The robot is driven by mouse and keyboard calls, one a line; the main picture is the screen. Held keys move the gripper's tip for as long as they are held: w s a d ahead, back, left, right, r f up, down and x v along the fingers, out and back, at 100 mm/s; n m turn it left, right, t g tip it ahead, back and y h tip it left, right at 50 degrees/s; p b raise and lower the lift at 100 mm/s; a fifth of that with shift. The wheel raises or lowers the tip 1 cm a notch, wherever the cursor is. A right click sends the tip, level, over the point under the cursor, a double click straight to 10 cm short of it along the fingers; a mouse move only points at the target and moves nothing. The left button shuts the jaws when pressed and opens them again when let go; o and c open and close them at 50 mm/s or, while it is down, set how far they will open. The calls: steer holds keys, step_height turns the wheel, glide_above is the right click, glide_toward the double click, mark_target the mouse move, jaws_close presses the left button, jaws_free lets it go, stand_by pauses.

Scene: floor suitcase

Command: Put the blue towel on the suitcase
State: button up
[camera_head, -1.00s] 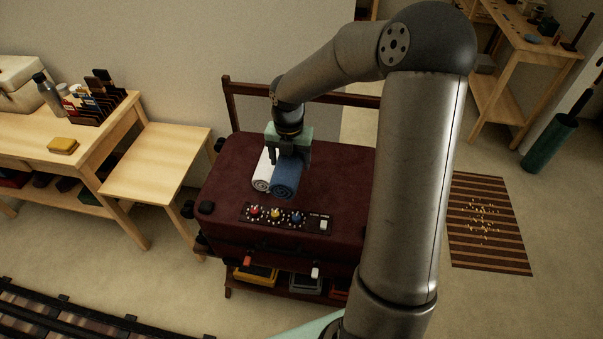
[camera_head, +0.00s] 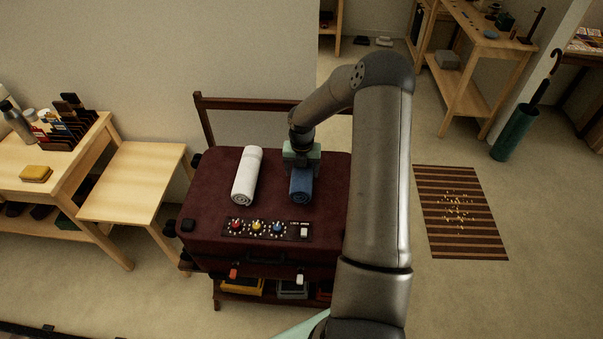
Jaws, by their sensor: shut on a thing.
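The dark red suitcase (camera_head: 215,210) lies flat on a low wooden rack. A rolled blue towel (camera_head: 301,188) is at the right part of its top, with its rolled end facing the front. My gripper (camera_head: 301,168) is over the far part of the blue towel and shut on it. My gripper hides that far part. I cannot tell whether the towel's underside touches the lid. A rolled white towel (camera_head: 246,177) lies on the suitcase to the left, apart from the blue one.
A panel with coloured knobs (camera_head: 266,229) sits at the suitcase's front edge. A wooden rail (camera_head: 245,103) stands behind it. A wooden bench (camera_head: 137,178) and a table with a yellow sponge-like block (camera_head: 36,173) are at left. A striped mat (camera_head: 460,212) lies at right.

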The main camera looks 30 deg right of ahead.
steer(key=shift+f, duration=1.15)
steer(key=shift+f, duration=0.2)
steer(key=o, duration=1)
steer(key=shift+o, duration=0.2)
